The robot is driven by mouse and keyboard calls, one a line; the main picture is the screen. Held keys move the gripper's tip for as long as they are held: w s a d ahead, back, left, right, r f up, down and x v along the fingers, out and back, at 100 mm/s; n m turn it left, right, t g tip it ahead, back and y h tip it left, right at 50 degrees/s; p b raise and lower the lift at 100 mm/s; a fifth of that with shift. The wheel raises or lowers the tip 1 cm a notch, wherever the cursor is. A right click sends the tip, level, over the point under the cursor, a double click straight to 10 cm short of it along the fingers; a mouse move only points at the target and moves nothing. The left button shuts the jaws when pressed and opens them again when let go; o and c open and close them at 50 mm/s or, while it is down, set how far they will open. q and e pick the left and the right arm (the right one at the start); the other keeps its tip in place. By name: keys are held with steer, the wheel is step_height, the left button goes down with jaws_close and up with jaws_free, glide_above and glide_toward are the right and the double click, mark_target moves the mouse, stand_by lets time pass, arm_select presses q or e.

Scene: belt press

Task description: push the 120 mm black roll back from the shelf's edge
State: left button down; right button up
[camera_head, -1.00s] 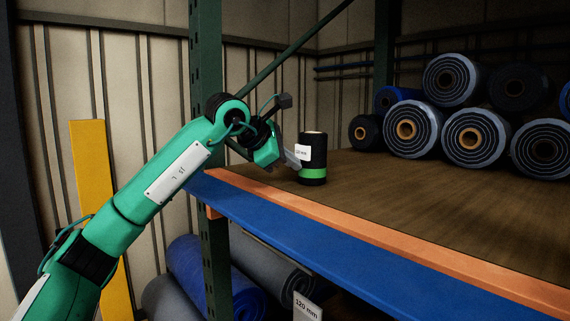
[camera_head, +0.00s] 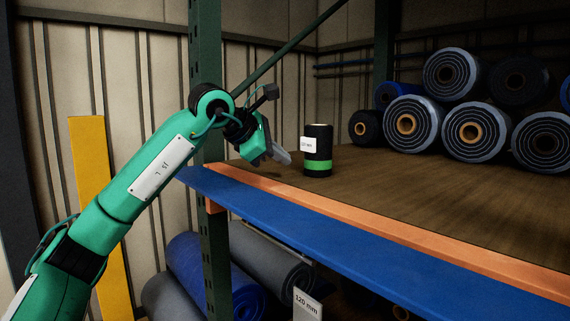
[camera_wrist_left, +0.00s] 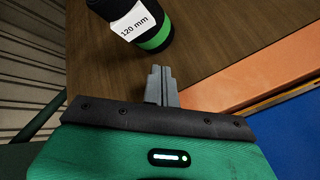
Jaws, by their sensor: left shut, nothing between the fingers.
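The 120 mm black roll (camera_head: 318,151) stands upright on the wooden shelf (camera_head: 420,205), with a green band low on its side and a white label. It is set in from the orange front edge. It also shows at the top of the left wrist view (camera_wrist_left: 142,22), its upper part cut off. My left gripper (camera_head: 284,157) is shut and empty, to the left of the roll with a small gap between them. In the left wrist view its closed fingers (camera_wrist_left: 161,80) point toward the roll without touching it. My right gripper is not in view.
The shelf has an orange edge strip (camera_head: 370,222) and a blue beam (camera_head: 350,238). A green rack post (camera_head: 208,70) stands at the left. Large rolls (camera_head: 468,133) are stacked at the back right. The shelf's middle is clear. More rolls (camera_head: 200,275) lie below.

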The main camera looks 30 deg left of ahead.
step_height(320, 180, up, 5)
steer(key=p, duration=0.5)
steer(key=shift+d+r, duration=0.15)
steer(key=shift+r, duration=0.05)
stand_by(0.5)
